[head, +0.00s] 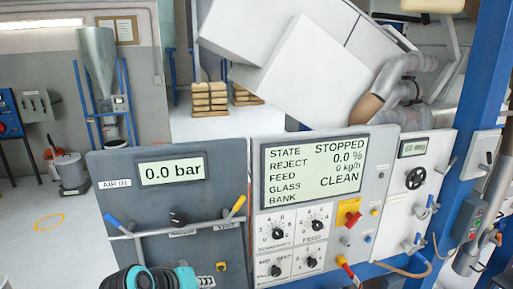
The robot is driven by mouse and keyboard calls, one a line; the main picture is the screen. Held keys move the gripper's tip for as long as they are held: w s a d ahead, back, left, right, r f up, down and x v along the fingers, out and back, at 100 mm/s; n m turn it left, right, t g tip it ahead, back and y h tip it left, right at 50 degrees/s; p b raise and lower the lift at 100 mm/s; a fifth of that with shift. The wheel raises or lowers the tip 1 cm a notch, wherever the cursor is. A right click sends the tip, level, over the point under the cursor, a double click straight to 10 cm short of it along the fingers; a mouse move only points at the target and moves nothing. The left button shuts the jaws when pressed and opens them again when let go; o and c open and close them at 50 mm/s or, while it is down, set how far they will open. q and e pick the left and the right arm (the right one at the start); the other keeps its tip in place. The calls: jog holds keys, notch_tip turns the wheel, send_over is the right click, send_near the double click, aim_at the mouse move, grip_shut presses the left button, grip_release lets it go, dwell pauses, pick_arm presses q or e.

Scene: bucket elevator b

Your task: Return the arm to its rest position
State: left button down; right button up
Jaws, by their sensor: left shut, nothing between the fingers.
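My left gripper (204,281), black and teal, shows at the bottom edge, left of centre. It is shut and empty, and much of it is cut off by the frame. It appears in front of the lower part of the dark grey panel (215,210), which carries a display (171,171) reading 0.0 bar. I cannot tell how far it is from the panel. My right gripper is not in view.
A control panel (377,240) with a screen (314,167) reading STOPPED stands right of the dark panel. Yellow (236,207) and blue (112,220) valve handles stick out above my gripper. A blue post (477,100) stands at right. Open floor (40,250) lies at left.

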pick_arm(q)
jog(key=s+a+f+m+y+b, duration=0.1)
jog(key=s+f+b, duration=0.2)
jog(key=f, duration=0.6)
jog(key=s+a+f+m+y+b, duration=0.1)
jog(key=s+f+b, duration=0.3)
jog(key=f, duration=0.5)
jog(key=s+a+f+m+y+b, duration=0.1)
jog(key=s+a+f+y+b, duration=0.1)
jog(key=f+b, duration=0.4)
notch_tip(320, 180, down, 3)
jog(key=shift+s+a+m+g+b, duration=0.3)
jog(key=shift+s+a+g+b, duration=0.15)
jog(key=shift+s, duration=0.75)
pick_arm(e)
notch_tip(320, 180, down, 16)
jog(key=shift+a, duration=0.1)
